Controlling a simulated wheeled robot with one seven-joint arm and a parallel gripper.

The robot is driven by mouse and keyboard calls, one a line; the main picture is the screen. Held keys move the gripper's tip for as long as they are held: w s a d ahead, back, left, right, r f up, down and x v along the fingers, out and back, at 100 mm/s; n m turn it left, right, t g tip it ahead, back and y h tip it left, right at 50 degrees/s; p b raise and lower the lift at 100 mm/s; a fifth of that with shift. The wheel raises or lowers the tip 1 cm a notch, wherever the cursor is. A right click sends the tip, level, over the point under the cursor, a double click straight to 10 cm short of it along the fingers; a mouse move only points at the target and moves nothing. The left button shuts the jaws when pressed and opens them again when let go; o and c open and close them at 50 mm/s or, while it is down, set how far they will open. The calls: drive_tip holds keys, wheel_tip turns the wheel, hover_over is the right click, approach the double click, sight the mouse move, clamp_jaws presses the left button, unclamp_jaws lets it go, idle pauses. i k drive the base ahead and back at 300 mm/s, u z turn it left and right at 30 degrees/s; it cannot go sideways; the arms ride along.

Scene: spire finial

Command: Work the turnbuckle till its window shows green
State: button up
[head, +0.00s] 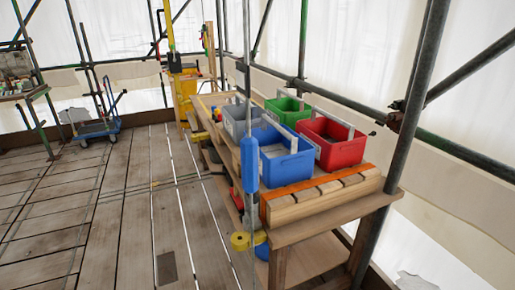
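A vertical steel rod or cable (246,85) runs down in front of the bench in the head view. A long blue sleeve (250,163) sits on it, upright, and looks like the turnbuckle's body. I see no window on it and cannot tell any window colour at this size. The sleeve overlaps the near left side of the blue crate in the picture. My gripper is not in view.
A wooden bench (300,229) carries a blue crate (283,167), a red crate (336,152), a green crate (287,106), a grey crate (235,121) and timber blocks (318,199). A scaffold pole (404,135) stands at right. The plank floor (110,215) at left is clear.

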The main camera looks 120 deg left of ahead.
sight(250, 158)
drive_tip(key=u, duration=2.55)
drive_tip(key=k, duration=0.85)
drive_tip(key=i, duration=0.85)
drive_tip(key=z, duration=0.05)
